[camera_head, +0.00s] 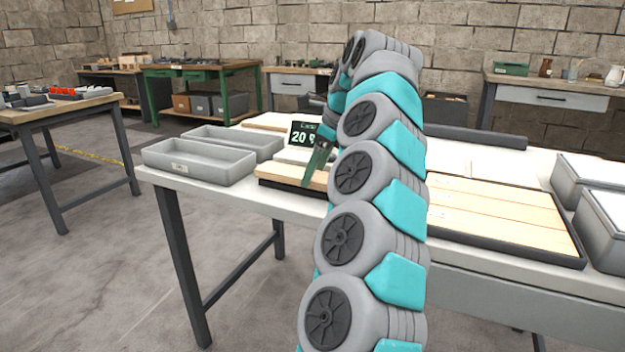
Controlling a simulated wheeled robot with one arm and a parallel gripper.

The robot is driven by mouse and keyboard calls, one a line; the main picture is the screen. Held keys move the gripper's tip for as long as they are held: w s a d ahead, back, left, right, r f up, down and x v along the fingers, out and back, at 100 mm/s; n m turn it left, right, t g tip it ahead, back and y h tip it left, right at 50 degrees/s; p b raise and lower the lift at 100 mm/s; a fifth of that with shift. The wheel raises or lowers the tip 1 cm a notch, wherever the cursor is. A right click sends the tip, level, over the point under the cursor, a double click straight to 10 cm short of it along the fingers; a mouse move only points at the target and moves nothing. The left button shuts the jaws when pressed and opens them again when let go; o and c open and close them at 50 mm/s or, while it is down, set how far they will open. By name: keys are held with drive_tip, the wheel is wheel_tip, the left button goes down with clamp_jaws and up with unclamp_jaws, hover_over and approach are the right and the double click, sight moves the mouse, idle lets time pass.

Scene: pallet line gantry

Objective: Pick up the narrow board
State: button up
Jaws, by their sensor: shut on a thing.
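A narrow light-wood board (283,172) lies at the front middle of the white table, over a dark base. My gripper (308,181), with dark green fingers, points down at the right part of this board and is shut on it. The board looks level and low over the base; I cannot tell whether it is lifted clear. My arm hides the board's right end and part of the grip.
Two grey bins (200,162) stand left on the table (222,187). A small display (303,134) stands behind my gripper. A dark-rimmed tray (533,253) of wider boards lies right of my arm, with grey lidded boxes (604,228) beyond it.

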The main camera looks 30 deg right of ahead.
sight(316, 175)
clamp_jaws()
idle(0.3)
drive_tip(key=shift+d+r, duration=0.1)
drive_tip(key=shift+r, duration=0.1)
drive_tip(key=shift+r, duration=1.55)
drive_tip(key=s+a+b, duration=0.1)
drive_tip(key=s+a, duration=0.1)
drive_tip(key=s, duration=0.5)
drive_tip(key=s+a+r+b, duration=0.1)
drive_tip(key=s+a, duration=0.1)
drive_tip(key=s, duration=0.6)
drive_tip(key=shift+s+a+r, duration=0.15)
drive_tip(key=shift+a+r, duration=0.1)
